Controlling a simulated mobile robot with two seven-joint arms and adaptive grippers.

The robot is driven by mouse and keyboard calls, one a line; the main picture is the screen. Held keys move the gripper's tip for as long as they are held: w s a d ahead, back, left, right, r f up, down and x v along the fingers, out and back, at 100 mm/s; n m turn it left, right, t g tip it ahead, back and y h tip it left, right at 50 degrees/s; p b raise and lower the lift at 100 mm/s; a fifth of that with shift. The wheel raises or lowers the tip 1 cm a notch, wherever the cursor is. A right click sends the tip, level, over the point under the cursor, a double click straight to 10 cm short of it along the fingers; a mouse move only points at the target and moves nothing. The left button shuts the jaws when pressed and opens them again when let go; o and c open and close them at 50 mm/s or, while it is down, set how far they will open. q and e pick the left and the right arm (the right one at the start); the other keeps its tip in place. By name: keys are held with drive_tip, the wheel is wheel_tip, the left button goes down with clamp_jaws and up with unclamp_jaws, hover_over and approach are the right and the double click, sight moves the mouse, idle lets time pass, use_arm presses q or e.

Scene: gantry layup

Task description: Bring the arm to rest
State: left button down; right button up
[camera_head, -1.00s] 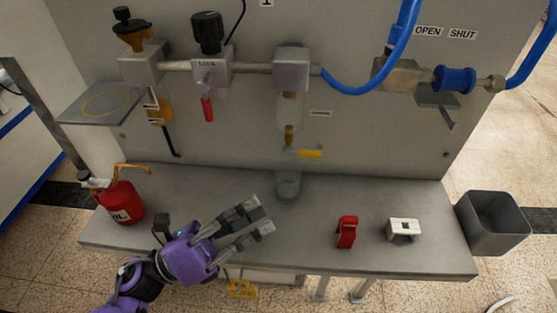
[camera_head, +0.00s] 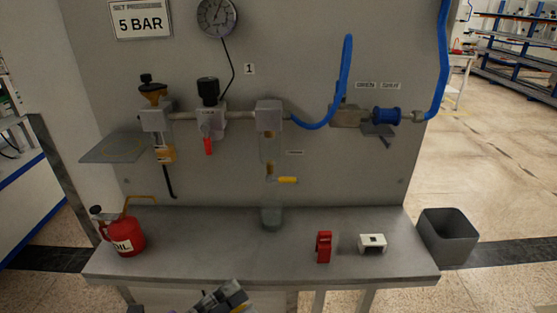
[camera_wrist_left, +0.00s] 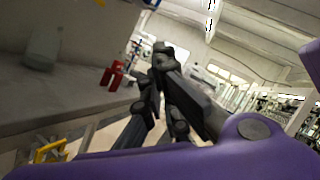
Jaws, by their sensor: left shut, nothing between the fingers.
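My left gripper (camera_head: 225,297) shows at the bottom edge of the head view, in front of the bench's front edge, with most of the arm out of frame. In the left wrist view its dark fingers (camera_wrist_left: 160,58) are shut with nothing held, and a purple part of my arm crosses the bottom. It is clear of the bench top (camera_head: 210,248). My right gripper is in neither view.
On the bench stand a red oil can (camera_head: 124,236), a red clip-like part (camera_head: 324,246) and a white block (camera_head: 372,243). A grey bin (camera_head: 447,236) stands at the right. A panel (camera_head: 290,60) with air-line units rises behind. The bench middle is clear.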

use_arm(q)
drive_tip(key=a+f+n+t+y+p, duration=0.25)
drive_tip(key=a+f+n+y, duration=0.55)
drive_tip(key=n, duration=0.6)
drive_tip(key=a+f+n+t+y+p, duration=0.1)
drive_tip(key=a+f+n+t+y, duration=0.4)
drive_tip(key=n, duration=1)
drive_tip(key=s+d+f+n+g+y+p, duration=0.1)
drive_tip(key=s+f+n+g+y, duration=0.4)
drive_tip(key=s+f+n+g, duration=0.4)
drive_tip(key=shift+s+f+n+y+p, duration=0.4)
drive_tip(key=shift+s+f+n, duration=0.4)
drive_tip(key=shift+s+f, duration=3.35)
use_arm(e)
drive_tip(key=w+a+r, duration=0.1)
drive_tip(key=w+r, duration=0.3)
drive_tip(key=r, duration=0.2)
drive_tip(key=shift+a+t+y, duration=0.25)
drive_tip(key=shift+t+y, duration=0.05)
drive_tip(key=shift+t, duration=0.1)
use_arm(q)
drive_tip(key=shift+s+r+g, duration=0.25)
drive_tip(key=shift+r, duration=0.05)
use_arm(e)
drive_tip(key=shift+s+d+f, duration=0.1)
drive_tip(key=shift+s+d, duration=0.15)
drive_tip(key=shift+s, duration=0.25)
